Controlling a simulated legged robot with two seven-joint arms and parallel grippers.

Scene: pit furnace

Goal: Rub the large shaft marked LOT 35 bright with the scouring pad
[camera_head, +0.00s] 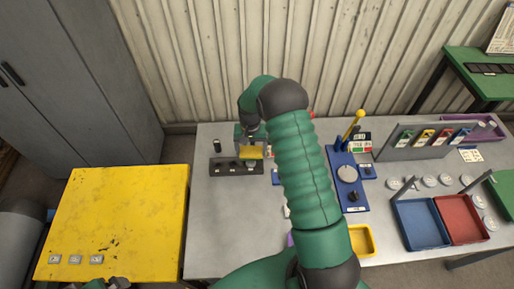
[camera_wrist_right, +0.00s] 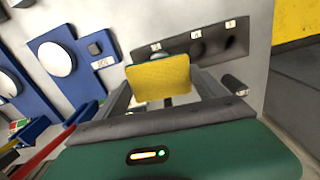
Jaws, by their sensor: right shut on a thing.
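My right gripper (camera_head: 252,145) is shut on the yellow scouring pad (camera_head: 252,153), over the back left of the grey bench. In the right wrist view the pad (camera_wrist_right: 158,80) sits between the two fingers (camera_wrist_right: 165,95). A dark rack (camera_head: 236,167) with pale labels lies just in front of the pad; its holes show in the wrist view (camera_wrist_right: 195,48). A short dark shaft (camera_head: 217,146) stands left of the pad, apart from it. I cannot read LOT 35 on anything, and I cannot tell whether the pad touches a shaft. My left gripper is not clearly in view.
A blue fixture (camera_head: 348,190) with a yellow-topped lever stands right of my forearm. Blue (camera_head: 421,222) and red (camera_head: 462,218) trays, pale discs and a grey tag panel (camera_head: 400,152) are farther right. A yellow table (camera_head: 115,220) stands left. My arm hides the bench's middle.

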